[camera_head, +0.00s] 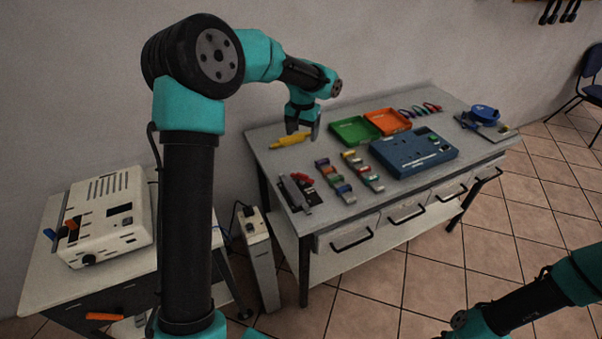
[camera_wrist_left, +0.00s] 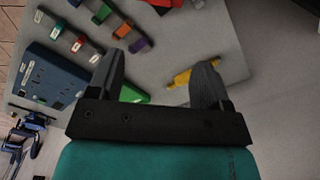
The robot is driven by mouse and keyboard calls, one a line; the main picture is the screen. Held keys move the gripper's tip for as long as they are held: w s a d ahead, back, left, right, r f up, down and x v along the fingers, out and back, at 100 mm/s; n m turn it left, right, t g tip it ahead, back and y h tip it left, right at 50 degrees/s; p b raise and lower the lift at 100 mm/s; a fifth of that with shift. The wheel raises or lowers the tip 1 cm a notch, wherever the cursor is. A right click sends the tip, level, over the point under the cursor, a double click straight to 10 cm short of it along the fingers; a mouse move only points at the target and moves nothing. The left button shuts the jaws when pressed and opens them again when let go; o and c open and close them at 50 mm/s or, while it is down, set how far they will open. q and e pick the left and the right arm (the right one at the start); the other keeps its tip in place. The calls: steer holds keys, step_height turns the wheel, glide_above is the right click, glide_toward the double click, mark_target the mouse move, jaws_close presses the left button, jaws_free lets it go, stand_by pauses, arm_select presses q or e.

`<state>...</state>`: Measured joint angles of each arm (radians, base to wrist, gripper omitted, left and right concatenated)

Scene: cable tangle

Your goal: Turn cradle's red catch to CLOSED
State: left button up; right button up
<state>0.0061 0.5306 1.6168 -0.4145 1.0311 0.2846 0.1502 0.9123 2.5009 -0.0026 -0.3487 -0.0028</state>
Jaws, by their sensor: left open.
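A small dark fixture (camera_head: 299,193) with red parts (camera_head: 302,178) sits at the bench's near left corner; it looks like the cradle, but its catch position and lettering are too small to read. Red parts also show at the top edge of the left wrist view (camera_wrist_left: 165,3). My left gripper (camera_head: 303,128) is open and empty above the back left of the bench, behind and apart from the fixture. Its two spread fingers also show in the left wrist view (camera_wrist_left: 157,76). My right arm enters at lower right; its gripper is out of view.
A yellow tool (camera_head: 290,140) lies below my left gripper. Green (camera_head: 353,131) and orange (camera_head: 388,121) trays, a blue box (camera_head: 413,152) and rows of coloured blocks (camera_head: 335,181) occupy the middle. A blue reel (camera_head: 485,113) stands far right. Bare bench surrounds the yellow tool.

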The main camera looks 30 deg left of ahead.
mark_target(302, 174)
arm_select(q)
steer(key=shift+f, duration=0.2)
step_height(302, 174, down, 17)
steer(key=shift+f, duration=0.1)
stand_by(0.7)
steer(key=shift+c, duration=0.3)
steer(key=c, duration=0.9)
steer(key=shift+o, duration=0.2)
steer(key=shift+n, duration=0.4)
steer(key=n, duration=0.9)
